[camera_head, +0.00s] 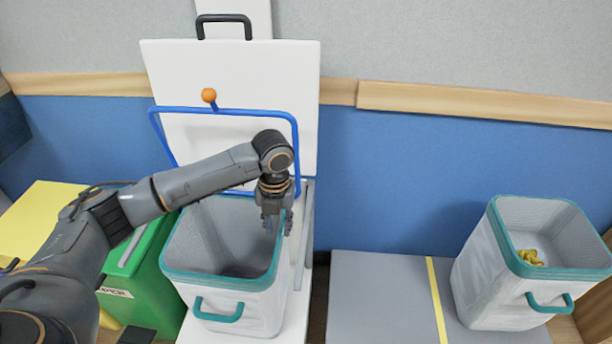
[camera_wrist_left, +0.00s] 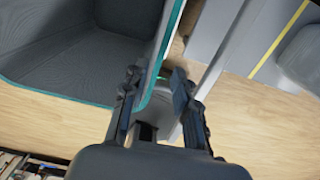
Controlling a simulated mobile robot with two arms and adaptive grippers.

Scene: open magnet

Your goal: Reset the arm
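My left arm comes in from the left in the head view. Its gripper (camera_head: 276,222) points down at the right rim of a grey bin with a teal rim (camera_head: 222,277). In the left wrist view the gripper's two fingers (camera_wrist_left: 160,92) are spread apart with nothing held between them. The bin's teal rim (camera_wrist_left: 169,42) runs down close to the fingers; I cannot tell whether they touch it. The bin's inside (camera_wrist_left: 85,62) looks empty where it shows. My right gripper is not in view.
A white panel with a blue frame (camera_head: 222,111) and an orange ball (camera_head: 208,95) stands behind the bin. A green box (camera_head: 142,275) is at left. A second teal-rimmed bin (camera_head: 484,281) at right holds something yellow (camera_head: 530,257). The grey surface (camera_head: 385,300) between is clear.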

